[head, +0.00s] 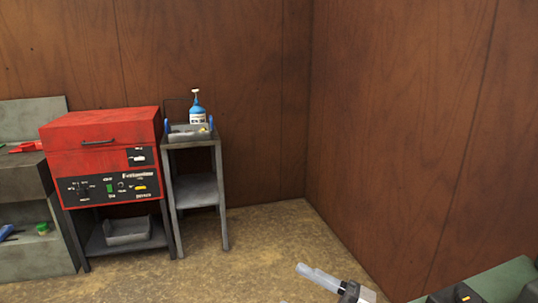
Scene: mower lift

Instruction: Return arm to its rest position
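A pale grey, finger-like part with a dark joint behind it shows at the bottom edge, right of the middle. It looks like my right gripper (318,278), pointing up and to the left over the floor. It is seen from the side and cut off by the frame, so I cannot tell whether its fingers are apart. I see nothing held at its tip. My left gripper is not in view. Part of a green machine (490,283) with black and yellow parts fills the lower right corner, to the right of the gripper.
A red machine (100,145) with a black control panel stands on a dark stand by the back wall. Beside it, a grey metal stand (196,190) holds a tray and a blue bottle (197,110). Grey shelving (35,255) is at left. The floor (250,255) between is clear; wood-panelled walls meet in a corner.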

